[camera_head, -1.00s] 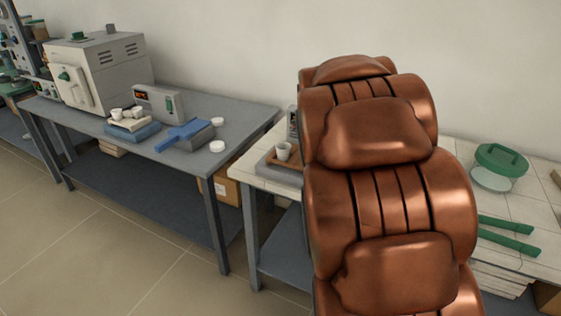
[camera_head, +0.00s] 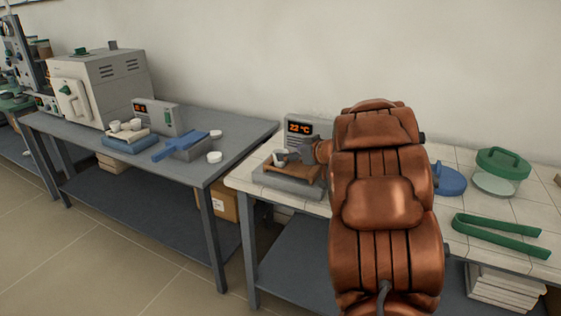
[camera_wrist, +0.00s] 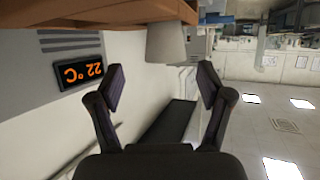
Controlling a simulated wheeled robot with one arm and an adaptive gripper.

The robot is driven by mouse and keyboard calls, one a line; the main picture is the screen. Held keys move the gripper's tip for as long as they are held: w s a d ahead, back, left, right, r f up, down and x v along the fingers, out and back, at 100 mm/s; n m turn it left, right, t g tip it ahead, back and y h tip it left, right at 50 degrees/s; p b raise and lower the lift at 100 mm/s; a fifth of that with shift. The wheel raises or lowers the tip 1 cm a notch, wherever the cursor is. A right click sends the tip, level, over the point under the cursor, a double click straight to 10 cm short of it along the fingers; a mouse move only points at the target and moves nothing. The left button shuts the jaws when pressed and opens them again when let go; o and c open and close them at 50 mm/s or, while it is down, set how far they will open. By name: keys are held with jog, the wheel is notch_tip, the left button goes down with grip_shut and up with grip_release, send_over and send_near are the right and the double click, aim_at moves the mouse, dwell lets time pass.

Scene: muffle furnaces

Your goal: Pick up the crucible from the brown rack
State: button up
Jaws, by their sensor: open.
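The crucible (camera_head: 279,155) is a small pale cup on the brown rack (camera_head: 305,177), which stands on a grey base on the right-hand bench. In the wrist view, which is turned over, the crucible (camera_wrist: 165,44) shows at top centre against the rack (camera_wrist: 100,13). My gripper (camera_wrist: 161,84) is open and empty. Its two fingertips are apart, and the crucible lies just ahead of the gap between them, not clasped. In the head view my arm hides most of the gripper and part of the rack.
A grey unit with a "22 °C" display (camera_head: 300,127) stands close behind the rack. Green tongs (camera_head: 500,235), a green-lidded dish (camera_head: 500,170) and a blue round object (camera_head: 449,180) lie to the right. A furnace (camera_head: 98,88) and more crucibles occupy the left bench.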

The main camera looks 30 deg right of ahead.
aim_at(276, 152)
jog(key=shift+a+b+x, duration=0.15)
jog(key=shift+b+x, duration=0.1)
jog(key=shift+x, duration=1.05)
jog(key=shift+a+b+x, duration=0.2)
jog(key=shift+b+x, duration=0.05)
jog(key=shift+x, duration=1.05)
jog(key=shift+c, duration=0.4)
jog(key=c, duration=1.1)
jog(key=shift+r, duration=0.15)
